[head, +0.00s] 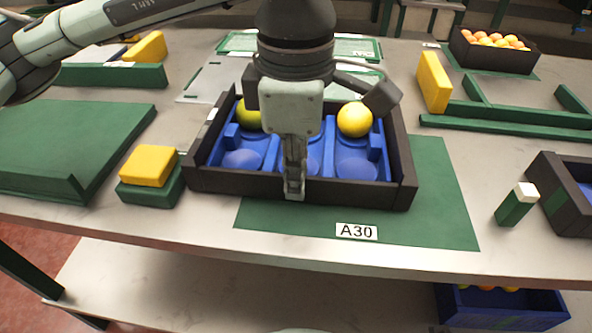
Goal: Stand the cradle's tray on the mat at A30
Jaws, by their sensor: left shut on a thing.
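The tray (225,180) is black with a blue insert of several pockets. A yellow-green fruit (247,115) and a yellow fruit (355,119) lie in its far pockets; the near pockets that show look empty. The tray is over the far left part of the green mat (440,215), whose label (356,231) reads A30, and it extends past the mat's left side. I cannot tell whether it rests or hangs slightly above. My left gripper (294,187) points down over the tray, shut on its near wall, and hides its middle. My right gripper is out of view.
A yellow block on a green block (150,166) stands close left of the tray. A green post with a white top (516,204) and a dark crate (562,205) stand right. Green frames (510,122) and a crate of oranges (492,52) are farther back. The mat's front right is clear.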

